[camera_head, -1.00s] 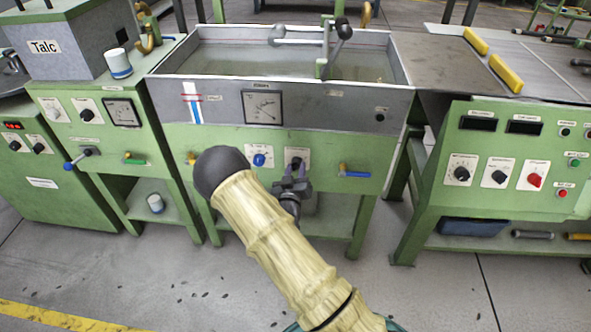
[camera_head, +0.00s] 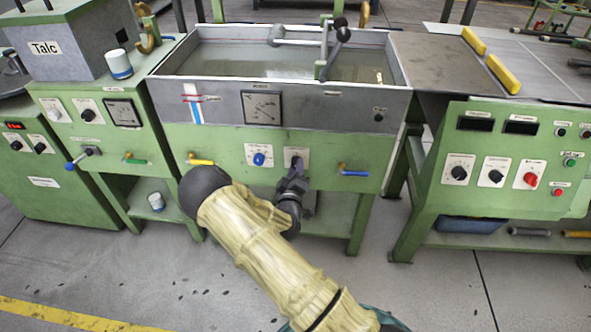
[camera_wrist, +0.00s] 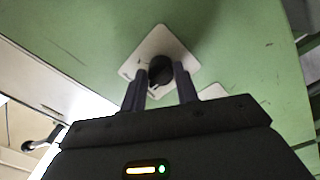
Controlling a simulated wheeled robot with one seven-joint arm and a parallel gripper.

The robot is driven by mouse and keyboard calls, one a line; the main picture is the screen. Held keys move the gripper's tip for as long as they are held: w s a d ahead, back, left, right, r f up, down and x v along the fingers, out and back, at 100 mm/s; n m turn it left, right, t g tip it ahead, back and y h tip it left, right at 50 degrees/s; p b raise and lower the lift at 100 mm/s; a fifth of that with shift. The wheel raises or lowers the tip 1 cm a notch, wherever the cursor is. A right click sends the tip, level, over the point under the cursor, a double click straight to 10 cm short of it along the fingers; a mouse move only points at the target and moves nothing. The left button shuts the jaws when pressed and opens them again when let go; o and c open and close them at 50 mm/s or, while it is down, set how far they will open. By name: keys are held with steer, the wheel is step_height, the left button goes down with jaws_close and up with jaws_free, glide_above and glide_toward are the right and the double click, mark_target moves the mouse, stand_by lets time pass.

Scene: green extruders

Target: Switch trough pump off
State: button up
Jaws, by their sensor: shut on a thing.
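The trough (camera_head: 205,118) is a grey basin on a green stand with a control panel. A black rotary knob on a white square plate (camera_head: 304,152) sits on that panel, right of a blue knob (camera_head: 259,159). My gripper (camera_head: 296,170) reaches up to the black knob from below, with its jaws shut on it. In the wrist view the black knob (camera_wrist: 160,69) shows between the two fingers of my gripper (camera_wrist: 160,78). The knob's pointer direction and plate labels cannot be read.
A yellow-handled valve (camera_head: 201,162) and a blue-handled valve (camera_head: 354,172) flank the knobs. A gauge (camera_head: 262,107) is above. A Talc station (camera_head: 60,60) stands left, a green control bench (camera_head: 440,185) right. The floor in front is clear.

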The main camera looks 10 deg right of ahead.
steer(key=shift+a+f, duration=0.15)
steer(key=shift+a, duration=0.05)
steer(key=o, duration=1)
steer(key=shift+c, duration=0.2)
steer(key=r+p+v, duration=0.1)
steer(key=v, duration=1.6)
steer(key=shift+s+f, duration=0.15)
steer(key=shift+f, duration=0.2)
